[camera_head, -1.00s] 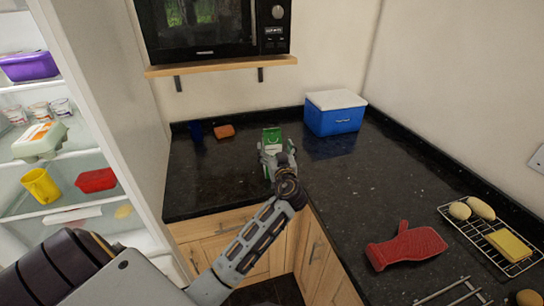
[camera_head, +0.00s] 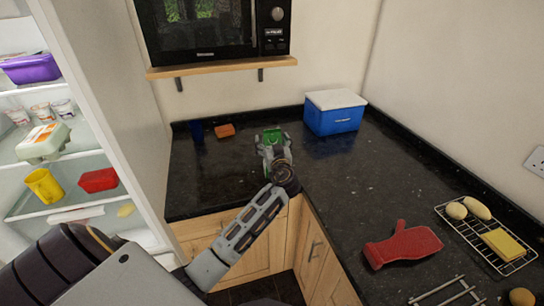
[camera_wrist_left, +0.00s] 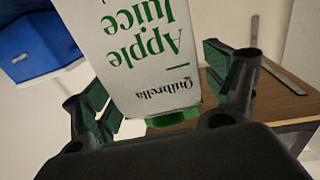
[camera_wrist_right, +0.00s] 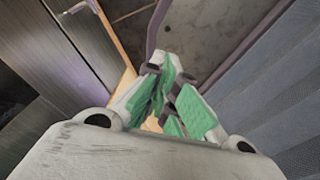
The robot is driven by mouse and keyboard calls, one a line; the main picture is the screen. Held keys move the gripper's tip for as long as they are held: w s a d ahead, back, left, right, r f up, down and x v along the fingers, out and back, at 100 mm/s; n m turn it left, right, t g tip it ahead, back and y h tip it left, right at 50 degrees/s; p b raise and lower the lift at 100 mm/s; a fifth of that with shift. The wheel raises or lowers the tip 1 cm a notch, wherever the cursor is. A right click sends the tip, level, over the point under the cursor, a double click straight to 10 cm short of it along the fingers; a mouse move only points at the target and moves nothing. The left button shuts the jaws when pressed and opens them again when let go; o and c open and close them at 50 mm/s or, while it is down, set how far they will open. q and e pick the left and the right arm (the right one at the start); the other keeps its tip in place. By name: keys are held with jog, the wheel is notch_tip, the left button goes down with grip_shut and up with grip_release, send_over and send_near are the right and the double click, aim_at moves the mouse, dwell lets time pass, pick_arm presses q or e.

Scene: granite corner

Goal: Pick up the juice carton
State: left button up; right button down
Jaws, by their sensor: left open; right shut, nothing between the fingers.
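The juice carton (camera_head: 274,134) is white and green and stands on the dark counter, largely hidden by my left gripper (camera_head: 273,152) in the head view. In the left wrist view the carton (camera_wrist_left: 140,50), lettered "Apple Juice", appears upside down between the fingers of my left gripper (camera_wrist_left: 158,88). Those fingers are spread, one to each side of the carton, and I cannot tell whether either touches it. My right gripper (camera_wrist_right: 168,103) is shut and empty, seen only in the right wrist view, away from the carton.
A shelf with the microwave (camera_head: 205,28) hangs above. A red oven mitt (camera_head: 403,246) and a wire rack (camera_head: 470,240) lie at right.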

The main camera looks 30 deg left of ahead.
pick_arm(q)
grip_shut()
jog(key=shift+r, duration=0.1)
dwell(0.6)
jog(key=shift+r, duration=0.15)
jog(key=shift+r+b, duration=0.5)
jog(key=shift+r, duration=4.4)
